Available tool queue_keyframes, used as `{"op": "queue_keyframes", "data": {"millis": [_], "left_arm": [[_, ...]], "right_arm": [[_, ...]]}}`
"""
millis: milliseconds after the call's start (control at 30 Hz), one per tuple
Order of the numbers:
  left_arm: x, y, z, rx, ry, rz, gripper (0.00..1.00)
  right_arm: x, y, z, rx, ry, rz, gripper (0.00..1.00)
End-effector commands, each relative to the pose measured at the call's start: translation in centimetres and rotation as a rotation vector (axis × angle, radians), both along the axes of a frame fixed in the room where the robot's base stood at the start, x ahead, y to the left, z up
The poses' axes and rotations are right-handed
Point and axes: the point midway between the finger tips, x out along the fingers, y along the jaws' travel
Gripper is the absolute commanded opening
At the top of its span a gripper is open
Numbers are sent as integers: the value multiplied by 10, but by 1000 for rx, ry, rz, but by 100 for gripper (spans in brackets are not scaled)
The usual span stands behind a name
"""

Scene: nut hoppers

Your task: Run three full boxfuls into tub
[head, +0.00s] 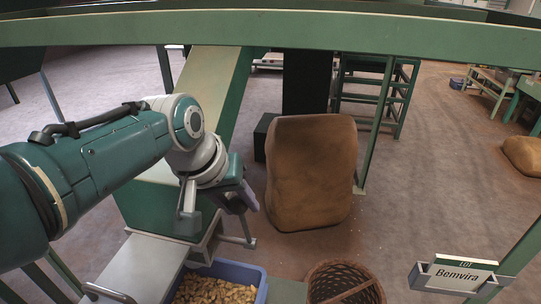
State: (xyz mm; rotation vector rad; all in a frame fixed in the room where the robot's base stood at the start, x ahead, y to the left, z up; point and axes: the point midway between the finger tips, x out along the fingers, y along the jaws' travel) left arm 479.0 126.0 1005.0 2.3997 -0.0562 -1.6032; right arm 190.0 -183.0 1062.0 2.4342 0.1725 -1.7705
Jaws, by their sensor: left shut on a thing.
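A blue tub (262,287) stands at the bottom of the head view, left of centre, with many light-brown nuts (214,292) in it; its near part is cut off by the frame. Above it is the lower end of a green hopper chute (150,208) with a grey metal outlet frame (203,243). My left gripper (216,199) is at the right side of this chute end, above and behind the tub. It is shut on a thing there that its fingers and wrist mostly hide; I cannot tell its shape. My right gripper is not in view.
A wicker basket (343,283) stands right of the tub. A large brown sack (311,172) stands behind. A green beam (330,29) crosses the top. A sign reading "LOT Bemvira" (459,274) is at lower right. Floor (430,180) at right is open.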

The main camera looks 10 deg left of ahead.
Motion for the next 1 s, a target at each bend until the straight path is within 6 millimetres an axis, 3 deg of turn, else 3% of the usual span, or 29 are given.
{"op": "queue_keyframes", "data": {"millis": [500, 533, 767, 1000], "left_arm": [[4, 0, 3, -1, -13, 1, 0], [4, 0, 3, -1, -13, 1, 44], [2, 0, 2, -1, -8, 0, 70], [1, 0, 2, 0, -5, 0, 71]], "right_arm": [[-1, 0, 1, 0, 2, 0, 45], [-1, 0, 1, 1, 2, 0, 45], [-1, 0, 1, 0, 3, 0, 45], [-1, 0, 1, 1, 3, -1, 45]]}}
